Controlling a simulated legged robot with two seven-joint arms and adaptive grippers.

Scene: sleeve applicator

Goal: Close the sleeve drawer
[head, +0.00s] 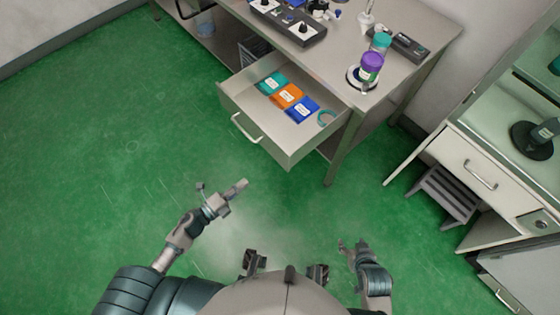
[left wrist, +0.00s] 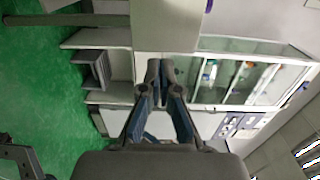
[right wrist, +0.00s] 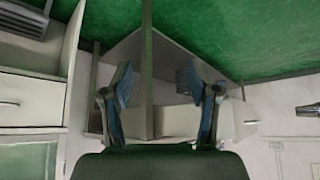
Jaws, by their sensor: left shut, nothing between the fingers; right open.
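The sleeve drawer (head: 270,139) is pulled out from under the metal table in the head view. Its bar handle (head: 244,128) is on the front panel.
The table top (head: 320,62) holds a black control box (head: 287,22), a purple-and-teal container (head: 371,67) and a dark device (head: 408,46). A table leg (head: 344,150) stands right of the drawer. A cabinet (head: 470,165) is at the right. Green floor (head: 110,140) is clear at the left.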

